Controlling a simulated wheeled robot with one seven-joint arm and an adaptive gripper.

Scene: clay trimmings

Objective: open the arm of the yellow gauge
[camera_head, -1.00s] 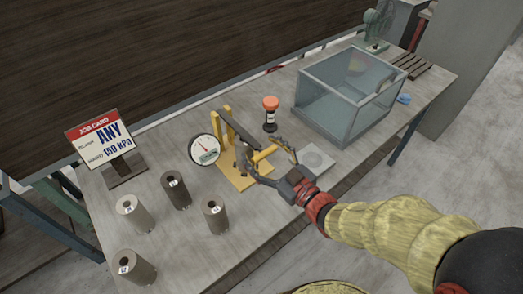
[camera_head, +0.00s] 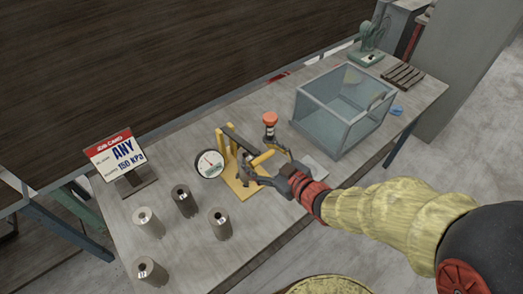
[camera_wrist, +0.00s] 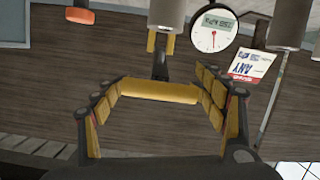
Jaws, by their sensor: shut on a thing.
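The yellow gauge stands on the table in the head view, with a yellow base plate (camera_head: 240,187), yellow uprights and a round white dial (camera_head: 209,163). Its dark arm (camera_head: 240,138) slopes down to the right from the uprights and ends in a yellow crossbar handle (camera_head: 262,158). My gripper (camera_head: 264,167) is at this handle from the right. In the wrist view the handle (camera_wrist: 160,92) lies crosswise between the padded fingers of my gripper (camera_wrist: 160,100), its ends against the pads. The dial (camera_wrist: 212,40) shows upside down there.
A plunger-like thing with an orange top (camera_head: 270,118) stands just behind the handle. A glass box (camera_head: 345,110) is to the right. Several grey cylinders (camera_head: 148,222) stand at front left. A job card (camera_head: 115,152) is at the left. Bare table lies before the gauge.

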